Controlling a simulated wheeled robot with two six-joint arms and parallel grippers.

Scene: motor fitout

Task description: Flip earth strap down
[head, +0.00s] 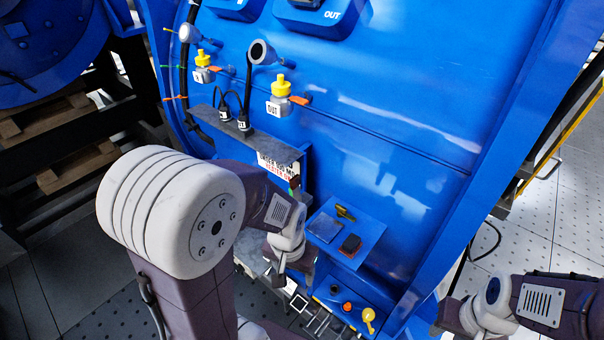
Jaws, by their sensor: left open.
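My left arm comes in from the left, and its wrist hangs in front of the lower part of the blue motor housing (400,120). The left gripper (283,273) points down beside a grey bracket at the housing's lower left. It is open, and I see nothing held in it. I cannot pick out the earth strap with certainty; my left arm covers part of that area. A small red and dark piece (294,183) stands at the right end of the white sign. My right gripper (440,318) is at the bottom right, apart from the housing, its fingers unclear.
A blue shelf (368,232) holds a grey pad, a red-black block and a yellow-black item. A lower blue tray (378,322) holds small parts. Two yellow-capped valves (281,87) and a grey pipe stub (260,52) stick out above. A white sign (276,163) stands behind my forearm.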

